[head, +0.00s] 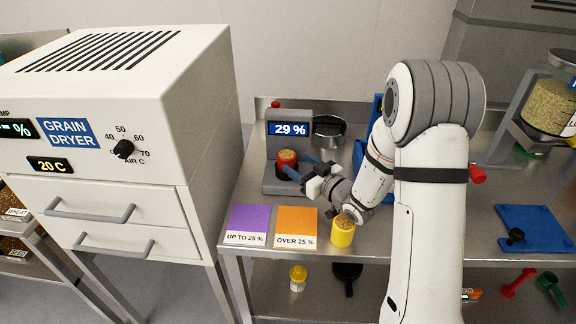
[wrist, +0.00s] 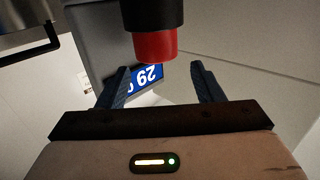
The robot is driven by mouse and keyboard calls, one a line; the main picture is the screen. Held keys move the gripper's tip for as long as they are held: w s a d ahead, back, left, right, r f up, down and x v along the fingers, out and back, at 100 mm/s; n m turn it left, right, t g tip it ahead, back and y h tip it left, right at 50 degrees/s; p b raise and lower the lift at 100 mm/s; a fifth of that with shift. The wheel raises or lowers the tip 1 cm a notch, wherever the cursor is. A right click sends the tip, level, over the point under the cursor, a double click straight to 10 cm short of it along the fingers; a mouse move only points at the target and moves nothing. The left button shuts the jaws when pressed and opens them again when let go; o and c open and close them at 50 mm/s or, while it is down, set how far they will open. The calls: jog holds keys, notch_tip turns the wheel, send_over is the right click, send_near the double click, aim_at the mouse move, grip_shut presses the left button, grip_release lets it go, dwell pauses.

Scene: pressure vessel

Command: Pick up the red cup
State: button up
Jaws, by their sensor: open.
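The red cup (head: 287,163), filled with grain, stands on the grey meter with the 29 % display (head: 288,129). In the wrist view the red cup (wrist: 155,46) shows at top centre, with a black part adjoining it. My gripper (head: 296,165) is open, its blue fingers pointing at the cup from the right in the head view. In the wrist view my gripper (wrist: 160,68) has a finger to each side of the cup's line, with nothing held. Whether the fingertips reach beside the cup is unclear.
A yellow cup of grain (head: 343,232) stands near the table's front edge, close under my arm. A purple card (head: 248,222) and an orange card (head: 296,225) lie in front of the meter. A dark bowl (head: 329,133) is behind my gripper. The grain dryer (head: 110,130) stands left.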

aim_at(286, 154)
jog(key=p+x, duration=0.2)
jog(key=x, duration=0.4)
jog(key=shift+w+a+f+p, duration=0.15)
jog(key=shift+w+p, duration=0.15)
jog(key=shift+w, duration=0.1)
jog(key=shift+c, duration=0.2)
jog(key=c, duration=0.8)
